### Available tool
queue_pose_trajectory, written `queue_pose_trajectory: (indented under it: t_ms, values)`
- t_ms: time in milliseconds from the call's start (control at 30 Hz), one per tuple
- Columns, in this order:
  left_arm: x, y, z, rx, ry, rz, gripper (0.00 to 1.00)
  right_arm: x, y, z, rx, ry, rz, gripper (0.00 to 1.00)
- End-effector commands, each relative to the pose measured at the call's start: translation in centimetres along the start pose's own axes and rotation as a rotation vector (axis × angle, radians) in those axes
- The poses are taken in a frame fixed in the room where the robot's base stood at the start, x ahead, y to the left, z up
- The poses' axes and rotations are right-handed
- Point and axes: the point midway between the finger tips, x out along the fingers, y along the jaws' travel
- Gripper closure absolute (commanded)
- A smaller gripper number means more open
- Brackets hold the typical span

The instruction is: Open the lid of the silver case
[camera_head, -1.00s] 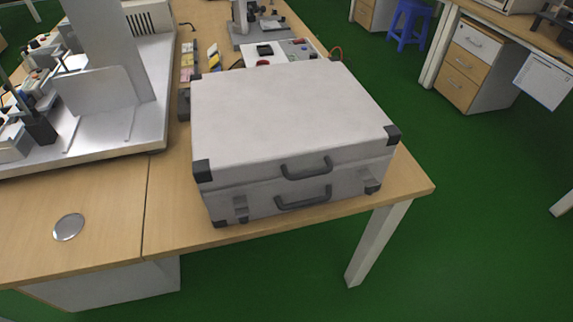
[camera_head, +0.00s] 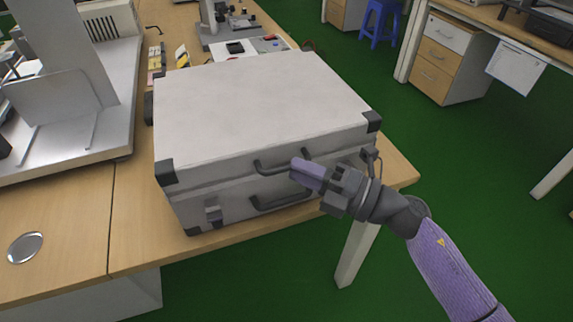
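The silver case (camera_head: 255,105) lies flat and shut on the wooden table, its front side facing me. It has dark corner pieces, an upper handle (camera_head: 272,168) on the lid and a lower handle (camera_head: 270,204) on the base. A left latch (camera_head: 213,213) shows on the front; the right latch area is largely hidden by my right arm. My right gripper (camera_head: 308,172) is in front of the case, its purple fingers pointing left at the right end of the upper handle. I cannot tell whether they touch it or how far apart they are. My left gripper is not in view.
The wooden table (camera_head: 60,225) has a round metal disc (camera_head: 25,247) at left. A large white machine (camera_head: 95,120) stands left of the case. Instruments (camera_head: 240,45) lie behind it. The green floor (camera_head: 460,160) is open to the right, with a drawer cabinet (camera_head: 445,60) and blue stool (camera_head: 380,22) farther back.

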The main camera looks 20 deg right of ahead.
Motion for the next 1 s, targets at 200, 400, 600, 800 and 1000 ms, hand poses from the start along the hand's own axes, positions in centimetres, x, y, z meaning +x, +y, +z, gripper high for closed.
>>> queue_pose_trajectory:
  t_ms: [200, 400, 600, 800, 1000]
  values:
    - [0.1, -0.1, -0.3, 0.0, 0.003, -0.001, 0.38, 2.3, 0.0, 0.1, 0.001, -0.002, 0.0, 0.69]
    - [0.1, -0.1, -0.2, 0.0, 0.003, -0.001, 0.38, 2.6, -0.1, 0.0, 0.003, -0.002, 0.0, 0.69]
    - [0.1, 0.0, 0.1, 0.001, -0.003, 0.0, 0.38, 2.6, -0.1, 0.0, 0.003, -0.002, -0.001, 0.88]
    - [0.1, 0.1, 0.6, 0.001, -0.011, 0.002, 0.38, 2.6, -0.1, 0.0, 0.003, -0.002, -0.001, 1.0]
    - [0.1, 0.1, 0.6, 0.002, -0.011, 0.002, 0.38, 2.6, -0.1, 0.0, 0.003, -0.002, -0.001, 1.0]
